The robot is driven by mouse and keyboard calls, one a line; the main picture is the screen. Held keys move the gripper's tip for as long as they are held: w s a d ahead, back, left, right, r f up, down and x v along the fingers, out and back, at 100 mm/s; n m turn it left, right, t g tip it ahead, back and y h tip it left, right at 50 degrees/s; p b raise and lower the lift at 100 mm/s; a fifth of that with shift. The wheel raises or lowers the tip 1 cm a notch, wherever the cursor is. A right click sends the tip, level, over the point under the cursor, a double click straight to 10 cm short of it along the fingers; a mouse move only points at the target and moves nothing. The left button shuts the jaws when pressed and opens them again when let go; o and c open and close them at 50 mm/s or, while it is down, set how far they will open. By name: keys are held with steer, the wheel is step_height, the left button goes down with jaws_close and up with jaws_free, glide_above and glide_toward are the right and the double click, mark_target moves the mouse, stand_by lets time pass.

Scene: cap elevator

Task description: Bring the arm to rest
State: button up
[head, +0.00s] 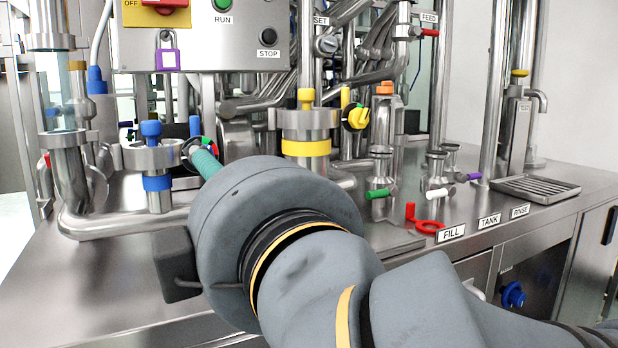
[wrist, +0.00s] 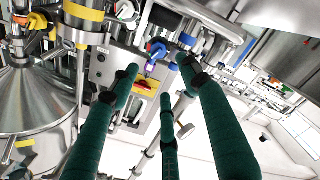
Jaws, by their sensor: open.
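My arm (head: 275,220) fills the lower middle of the head view, reaching from the lower right toward the pipework. My gripper shows there only as a green finger (head: 207,165) past the grey wrist; the rest is hidden. In the wrist view, my gripper (wrist: 160,82) has its dark green fingers spread apart, with nothing visible between them. Beyond the fingers is the control panel with a red and yellow switch (wrist: 147,87) and a purple padlock. In the head view the finger overlaps the area right of the blue-capped fitting (head: 157,183); I cannot tell whether they touch.
The control box (head: 215,50) hangs above the bench. A yellow-banded fitting (head: 305,148) and an orange-capped cylinder (head: 387,88) stand beyond my arm. A drip tray (head: 537,188) is at right. The bench's left front (head: 60,300) is clear.

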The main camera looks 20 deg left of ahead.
steer(key=shift+w+a, duration=0.1)
steer(key=x, duration=1)
stand_by(0.8)
steer(key=shift+v, duration=5.1)
steer(key=w+a+n+p, duration=0.8)
steer(key=n, duration=0.2)
steer(key=shift+w, duration=0.3)
steer(key=shift+s+a+f, duration=0.1)
steer(key=shift+a+f, duration=0.05)
